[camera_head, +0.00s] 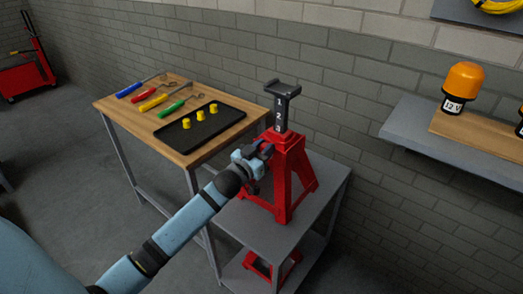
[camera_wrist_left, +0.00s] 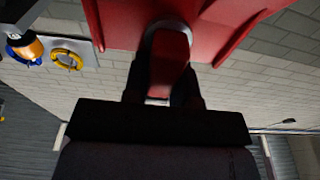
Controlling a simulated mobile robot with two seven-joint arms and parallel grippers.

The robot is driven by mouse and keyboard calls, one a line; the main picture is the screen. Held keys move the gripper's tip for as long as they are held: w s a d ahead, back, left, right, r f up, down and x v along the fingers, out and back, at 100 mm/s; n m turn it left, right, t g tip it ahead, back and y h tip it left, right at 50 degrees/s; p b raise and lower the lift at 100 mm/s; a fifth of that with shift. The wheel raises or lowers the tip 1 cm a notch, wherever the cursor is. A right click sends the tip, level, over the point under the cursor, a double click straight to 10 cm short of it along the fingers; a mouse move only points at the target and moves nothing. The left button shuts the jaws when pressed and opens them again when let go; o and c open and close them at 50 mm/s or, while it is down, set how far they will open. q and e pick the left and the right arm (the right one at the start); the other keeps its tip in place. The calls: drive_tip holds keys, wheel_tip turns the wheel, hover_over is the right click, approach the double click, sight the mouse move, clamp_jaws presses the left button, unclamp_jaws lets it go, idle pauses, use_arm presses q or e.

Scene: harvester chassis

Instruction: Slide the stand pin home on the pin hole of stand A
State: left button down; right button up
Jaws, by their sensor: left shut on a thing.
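Stand A, a red jack stand (camera_head: 290,172) with a dark post (camera_head: 281,112) marked 1, 2, 3, stands upright on the grey table. I take it as stand A; no letter shows. My left gripper (camera_head: 262,152) is at the upper left side of its red body. In the left wrist view, the fingers (camera_wrist_left: 165,98) are shut on a red piece (camera_wrist_left: 168,68), apparently the stand pin. Its far end meets a grey ring at the stand's red face (camera_wrist_left: 115,22). The pin hole is hidden, and I cannot tell how deep the pin sits. My right gripper is out of view.
A wooden workbench (camera_head: 120,108) at left carries several hand tools and a black tray (camera_head: 225,120) with yellow pieces. Another red stand (camera_head: 262,262) is on the grey table's (camera_head: 230,222) lower shelf. A wall shelf (camera_head: 400,130) holds an orange lamp (camera_head: 463,82).

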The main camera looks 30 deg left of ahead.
use_arm(q)
drive_tip(key=shift+w+d, duration=0.1)
drive_tip(key=shift+w, duration=1.3)
drive_tip(key=c, duration=0.8)
unclamp_jaws()
drive_tip(key=shift+c, duration=0.2)
drive_tip(key=s, duration=0.3)
drive_tip(key=shift+s+f, duration=0.3)
drive_tip(key=shift+s, duration=0.1)
drive_tip(key=s+a+f+p, duration=0.1)
drive_tip(key=s, duration=0.8)
drive_tip(key=shift+s, duration=0.4)
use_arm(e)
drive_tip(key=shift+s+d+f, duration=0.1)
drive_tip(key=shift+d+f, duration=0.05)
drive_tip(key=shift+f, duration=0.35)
